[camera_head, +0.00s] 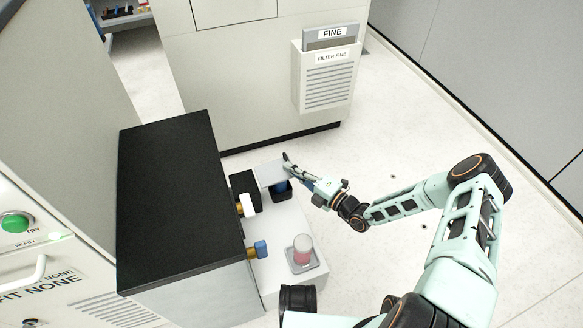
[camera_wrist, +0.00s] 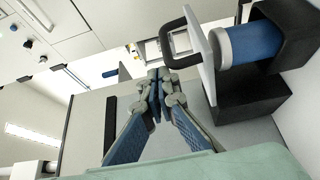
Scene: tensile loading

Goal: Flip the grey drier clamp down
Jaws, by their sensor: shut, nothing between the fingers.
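The grey drier clamp appears as a flat light-grey plate (camera_head: 272,173) beside the black box in the head view. The plate (camera_wrist: 199,54) also shows in the wrist view, with a black loop handle (camera_wrist: 174,30) on it. Beyond the plate is a blue cylinder (camera_wrist: 256,43) with a grey collar, in a black holder (camera_wrist: 303,40). The cylinder also shows under the plate in the head view (camera_head: 280,187). My gripper (camera_head: 288,160) is shut and empty at the plate's far right corner. In the wrist view my fingertips (camera_wrist: 157,76) are close to the handle; I cannot tell whether they touch.
A black-topped cabinet (camera_head: 175,195) stands left of the white ledge. A yellow-and-blue valve (camera_head: 258,249) and a pink-filled jar (camera_head: 302,250) are nearer. A filter bin (camera_head: 328,78) hangs on the cabinet behind. Floor (camera_head: 400,160) to the right is open.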

